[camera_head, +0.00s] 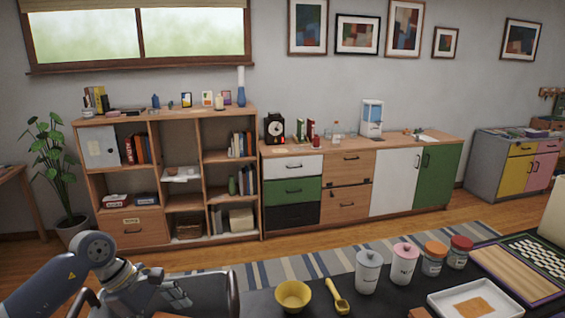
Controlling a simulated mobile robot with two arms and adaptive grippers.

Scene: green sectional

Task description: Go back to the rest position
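My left arm comes in from the lower left, and my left gripper (178,298) is low in the head view, to the left of the yellow bowl. Its fingers are small and partly overlapped, so I cannot tell whether they are open or shut. No object can be made out in it. My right gripper is not in view.
A dark table (262,304) in front bears a yellow bowl (293,297), a yellow scoop (340,299), a white canister (368,273), a pink-lidded canister (403,265), two jars and a white tray (440,302). Shelves (132,216) and cabinets (394,183) line the wall beyond open floor.

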